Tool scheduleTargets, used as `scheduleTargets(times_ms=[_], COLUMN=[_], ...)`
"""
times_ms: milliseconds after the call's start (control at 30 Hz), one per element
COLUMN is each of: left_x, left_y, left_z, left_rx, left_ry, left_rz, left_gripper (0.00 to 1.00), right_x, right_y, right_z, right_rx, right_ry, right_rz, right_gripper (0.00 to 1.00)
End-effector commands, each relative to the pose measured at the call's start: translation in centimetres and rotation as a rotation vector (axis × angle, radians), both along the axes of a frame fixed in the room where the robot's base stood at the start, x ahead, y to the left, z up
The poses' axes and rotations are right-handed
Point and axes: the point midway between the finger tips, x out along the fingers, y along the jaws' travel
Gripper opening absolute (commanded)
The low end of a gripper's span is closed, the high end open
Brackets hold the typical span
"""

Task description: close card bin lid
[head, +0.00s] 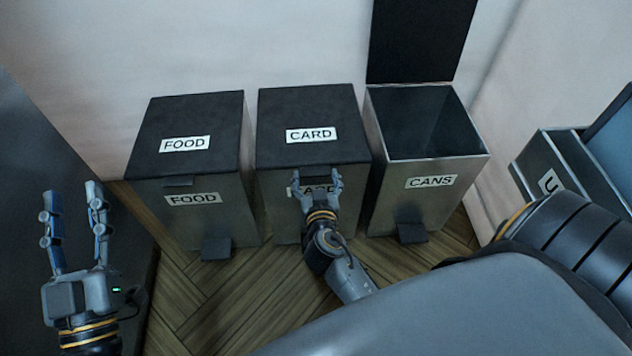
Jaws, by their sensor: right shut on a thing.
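The card bin (280,205) is a metal box in the middle of the row of bins. Its black lid (310,108), with a white CARD label, lies flat over the top. My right gripper (318,180) is at the lid's front edge, in front of the bin's front CARD label, and is shut on the lid's front edge. The gripper covers the exact spot it grips and part of the front label. My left gripper (74,198) is open and empty at the far left, well away from the card bin.
The food bin (228,215), its lid down, stands to the left. The cans bin (430,208) stands close on the right with its lid (420,40) raised against the wall. Another metal bin (545,165) is at the far right. Wooden floor (230,300) lies in front.

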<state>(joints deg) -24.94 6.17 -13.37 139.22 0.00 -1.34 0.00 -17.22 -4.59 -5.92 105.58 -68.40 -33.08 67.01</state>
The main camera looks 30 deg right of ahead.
Motion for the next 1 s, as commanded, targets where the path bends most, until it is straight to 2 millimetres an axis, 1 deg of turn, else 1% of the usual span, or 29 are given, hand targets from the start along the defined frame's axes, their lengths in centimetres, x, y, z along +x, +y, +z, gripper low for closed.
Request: scheduleTargets(times_ms=[33, 200, 400, 600, 900, 933, 967, 1000], left_x=[-0.4, -1.8, -2.9, -3.3, -3.3, -3.3, -3.3, -3.3], left_y=[-0.1, 0.0, 0.1, 0.2, 0.2, 0.2, 0.2, 0.2], left_z=[0.5, 2.7, 4.1, 4.5, 4.5, 4.5, 4.5, 4.6], left_rx=[-0.015, -0.058, -0.086, -0.094, -0.094, -0.094, -0.094, -0.094], left_ry=[-0.056, -0.204, -0.299, -0.328, -0.328, -0.328, -0.329, -0.329], left_rz=[-0.003, -0.012, -0.016, -0.018, -0.018, -0.018, -0.018, -0.018], left_gripper=[0.40, 0.40, 0.40, 0.40, 0.40, 0.40, 0.40, 0.40], right_x=[-0.3, -0.5, -0.6, -0.6, -0.6, -0.6, -0.6, -0.6], right_y=[0.4, 0.4, 0.4, 0.4, 0.4, 0.4, 0.4, 0.3], right_z=[-1.5, -2.1, -2.2, -2.2, -2.2, -2.2, -2.3, -2.2], right_rx=[0.011, 0.010, 0.007, 0.005, 0.005, 0.005, 0.005, 0.003], right_ry=[0.015, 0.012, 0.008, 0.006, 0.008, 0.008, 0.008, 0.007], right_rz=[0.005, 0.003, 0.001, 0.000, 0.000, 0.000, 0.000, 0.000], right_gripper=[0.19, 0.19, 0.19, 0.19, 0.18, 0.77, 0.83, 0.91])
